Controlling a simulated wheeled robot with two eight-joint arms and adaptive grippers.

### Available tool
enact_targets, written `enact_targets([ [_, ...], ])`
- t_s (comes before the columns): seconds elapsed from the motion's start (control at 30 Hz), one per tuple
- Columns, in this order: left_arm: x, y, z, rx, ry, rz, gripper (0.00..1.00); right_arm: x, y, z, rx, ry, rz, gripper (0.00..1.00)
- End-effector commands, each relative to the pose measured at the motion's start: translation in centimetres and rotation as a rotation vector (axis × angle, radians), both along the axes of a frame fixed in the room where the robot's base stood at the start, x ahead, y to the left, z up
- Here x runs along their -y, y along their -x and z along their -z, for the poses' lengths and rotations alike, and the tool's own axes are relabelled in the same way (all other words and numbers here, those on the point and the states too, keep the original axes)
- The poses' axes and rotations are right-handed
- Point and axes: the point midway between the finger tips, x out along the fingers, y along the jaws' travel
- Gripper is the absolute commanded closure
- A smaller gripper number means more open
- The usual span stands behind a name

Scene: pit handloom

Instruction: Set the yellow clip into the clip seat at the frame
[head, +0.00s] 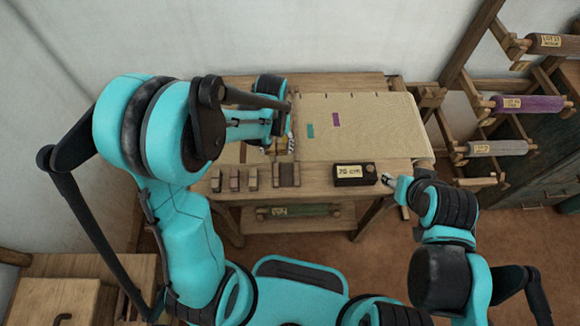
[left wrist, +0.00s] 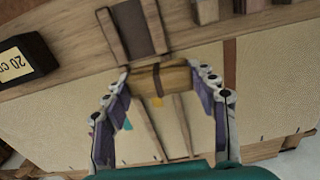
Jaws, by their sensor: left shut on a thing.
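My left gripper (left wrist: 162,80) is shut on the yellow clip (left wrist: 172,79), a short wooden block with a dark band and a small yellow patch at its lower edge. The clip lies crosswise between the fingertips. In the head view my left gripper (head: 279,145) is over the table at the left edge of the cloth, and the arm hides the clip. A slotted wooden holder (head: 286,178) stands just in front of it; I cannot tell whether it is the clip seat. My right gripper (head: 388,181) is at the table's right front edge, too small to read.
The cloth (head: 370,130) carries a teal and a purple patch. A black labelled box (head: 354,174) stands near the front edge, right of the holder. Several small wooden blocks (head: 234,180) line the front left. Racks with yarn rolls (head: 525,104) stand at the right.

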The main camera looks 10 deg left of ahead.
Motion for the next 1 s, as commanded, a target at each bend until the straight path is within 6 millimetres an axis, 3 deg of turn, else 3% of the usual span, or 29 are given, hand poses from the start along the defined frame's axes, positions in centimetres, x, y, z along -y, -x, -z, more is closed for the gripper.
enact_targets([
  [0.2, 4.7, 0.6, -0.2, 0.0, 0.0, -0.481, 0.64, 0.0, 0.0, 0.9, 0.0, 0.0, 0.0, 0.51],
  [0.6, 12.4, 2.8, -3.7, 0.0, 0.0, -1.374, 0.64, 0.0, 0.0, -0.8, 0.0, 0.0, 0.0, 0.51],
  [0.83, 14.0, 3.5, -4.4, -0.001, 0.0, -1.608, 0.64, 0.0, 0.0, -1.0, 0.0, 0.0, 0.0, 0.51],
  [1.0, 12.1, 3.1, -3.0, -0.001, 0.0, -1.643, 0.64, 0.0, 0.0, -0.3, 0.0, 0.0, 0.0, 0.51],
])
